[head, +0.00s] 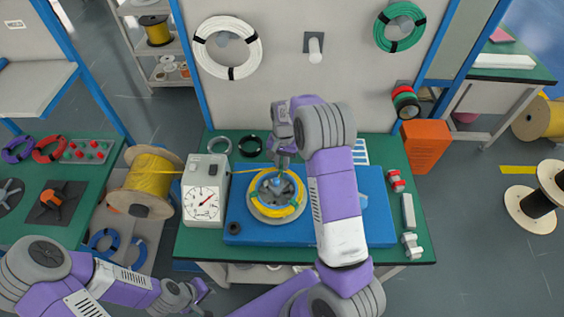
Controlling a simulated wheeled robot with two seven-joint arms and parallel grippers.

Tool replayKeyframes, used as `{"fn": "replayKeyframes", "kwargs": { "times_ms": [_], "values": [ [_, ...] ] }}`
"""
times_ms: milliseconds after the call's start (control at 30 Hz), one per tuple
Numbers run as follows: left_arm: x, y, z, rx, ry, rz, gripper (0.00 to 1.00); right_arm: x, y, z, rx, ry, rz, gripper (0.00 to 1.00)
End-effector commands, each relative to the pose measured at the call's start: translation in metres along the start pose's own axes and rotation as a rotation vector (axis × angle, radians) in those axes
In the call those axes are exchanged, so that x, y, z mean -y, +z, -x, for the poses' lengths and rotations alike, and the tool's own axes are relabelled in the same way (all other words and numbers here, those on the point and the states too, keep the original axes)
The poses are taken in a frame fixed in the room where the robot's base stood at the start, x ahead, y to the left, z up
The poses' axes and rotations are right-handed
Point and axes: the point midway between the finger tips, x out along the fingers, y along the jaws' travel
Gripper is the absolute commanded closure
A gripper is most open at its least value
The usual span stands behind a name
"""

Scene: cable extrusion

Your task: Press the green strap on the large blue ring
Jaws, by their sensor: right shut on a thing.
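Blue rings (102,241) lie low at the left, beside the yellow spool; I cannot tell a green strap on them. A yellow coil (268,209) lies around a grey winding reel (275,187) on the blue base plate (238,232). My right gripper (283,163) is over the far side of the reel, shut on what looks like the yellow cable (243,171); its fingertips are small and partly hidden. My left gripper (205,291) is low at the front left, apart from the table, and its jaw opening is unclear.
A gauge box (204,190) stands left of the reel, with the yellow cable running from a large spool (153,175). Black ring (251,146) and grey ring (220,146) lie behind. An orange bin (426,146) stands at the right. Small parts line the table's right edge.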

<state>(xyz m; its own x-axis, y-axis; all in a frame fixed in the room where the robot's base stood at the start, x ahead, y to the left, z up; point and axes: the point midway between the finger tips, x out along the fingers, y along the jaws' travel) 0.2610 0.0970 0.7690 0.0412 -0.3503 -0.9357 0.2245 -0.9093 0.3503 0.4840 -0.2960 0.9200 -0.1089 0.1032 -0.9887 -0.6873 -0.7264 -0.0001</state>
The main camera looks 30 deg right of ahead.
Motion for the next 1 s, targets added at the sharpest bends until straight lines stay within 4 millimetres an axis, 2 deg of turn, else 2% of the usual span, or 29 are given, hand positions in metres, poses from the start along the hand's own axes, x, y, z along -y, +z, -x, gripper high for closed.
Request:
{"fn": "replayKeyframes", "kwargs": {
  "times_ms": [1000],
  "values": [
    [0.0017,-0.0002,-0.0046,0.0,0.0,0.0,1.0,-0.0001,-0.0015,-0.0103,0.0,0.0,0.0,0.99]
  ]
}}
